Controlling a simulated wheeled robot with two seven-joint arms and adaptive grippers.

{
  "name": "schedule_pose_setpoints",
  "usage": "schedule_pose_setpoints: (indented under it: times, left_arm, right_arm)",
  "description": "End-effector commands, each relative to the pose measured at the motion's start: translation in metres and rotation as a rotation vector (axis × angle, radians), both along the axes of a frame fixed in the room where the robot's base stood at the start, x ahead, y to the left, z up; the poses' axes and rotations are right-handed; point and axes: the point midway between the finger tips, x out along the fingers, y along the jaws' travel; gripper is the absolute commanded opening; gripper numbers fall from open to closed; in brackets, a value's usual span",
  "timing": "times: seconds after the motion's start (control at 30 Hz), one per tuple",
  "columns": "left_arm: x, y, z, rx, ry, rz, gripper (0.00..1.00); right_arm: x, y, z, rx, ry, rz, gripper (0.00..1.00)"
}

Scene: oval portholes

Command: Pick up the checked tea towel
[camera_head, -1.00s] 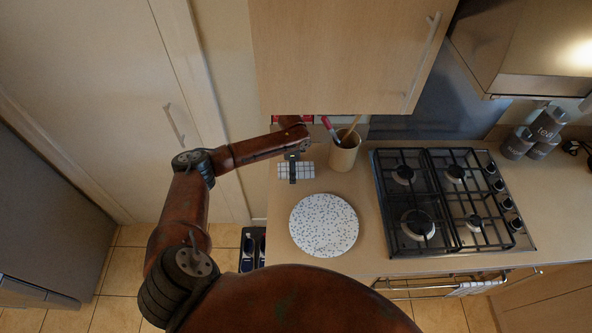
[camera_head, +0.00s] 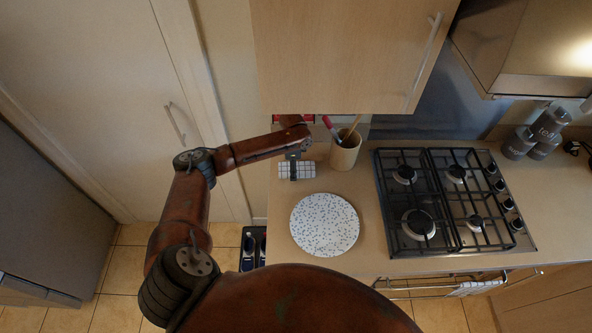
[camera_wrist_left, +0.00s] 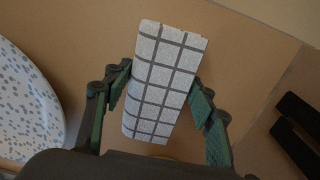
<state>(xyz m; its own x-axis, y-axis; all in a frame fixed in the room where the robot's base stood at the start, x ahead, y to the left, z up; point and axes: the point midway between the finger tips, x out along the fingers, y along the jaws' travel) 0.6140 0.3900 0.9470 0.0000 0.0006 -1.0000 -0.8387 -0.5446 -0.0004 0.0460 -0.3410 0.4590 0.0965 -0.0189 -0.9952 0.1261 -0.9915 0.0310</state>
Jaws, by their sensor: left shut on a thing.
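The checked tea towel (camera_head: 305,171) is white with dark grid lines. It is folded into a small block on the worktop, left of the utensil pot. My left gripper (camera_head: 293,169) reaches it from above and hides its middle in the head view. In the left wrist view the towel (camera_wrist_left: 165,75) stands between the two fingers of my left gripper (camera_wrist_left: 160,92), which are shut on it. I cannot tell whether it is clear of the worktop. My right gripper is not in view.
A speckled round plate (camera_head: 324,224) lies in front of the towel. The utensil pot (camera_head: 345,150) stands close to its right, with the gas hob (camera_head: 440,200) further right. A cupboard (camera_head: 345,55) hangs above. Canisters (camera_head: 535,140) stand at the back right.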

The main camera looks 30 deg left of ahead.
Motion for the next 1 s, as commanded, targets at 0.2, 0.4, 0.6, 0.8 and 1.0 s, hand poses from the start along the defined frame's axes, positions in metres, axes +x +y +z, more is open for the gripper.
schedule_pose_setpoints:
  times: [0.2, 0.4, 0.6, 0.8, 1.0]
  left_arm:
    - [0.001, 0.0, 0.007, 0.0, -0.001, 0.0, 0.27]
    - [0.001, 0.0, 0.041, -0.001, -0.003, -0.001, 0.27]
    - [0.0, 0.0, 0.078, 0.0, -0.002, -0.001, 0.27]
    - [0.0, 0.0, 0.098, -0.001, -0.001, 0.0, 0.27]
    - [0.0, 0.0, 0.101, -0.001, -0.001, 0.0, 0.27]
  right_arm:
    - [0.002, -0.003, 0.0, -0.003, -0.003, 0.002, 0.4]
    - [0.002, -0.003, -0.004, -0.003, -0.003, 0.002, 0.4]
    - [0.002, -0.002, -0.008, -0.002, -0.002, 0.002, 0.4]
    - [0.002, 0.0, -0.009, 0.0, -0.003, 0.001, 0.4]
    - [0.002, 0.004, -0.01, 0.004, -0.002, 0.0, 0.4]
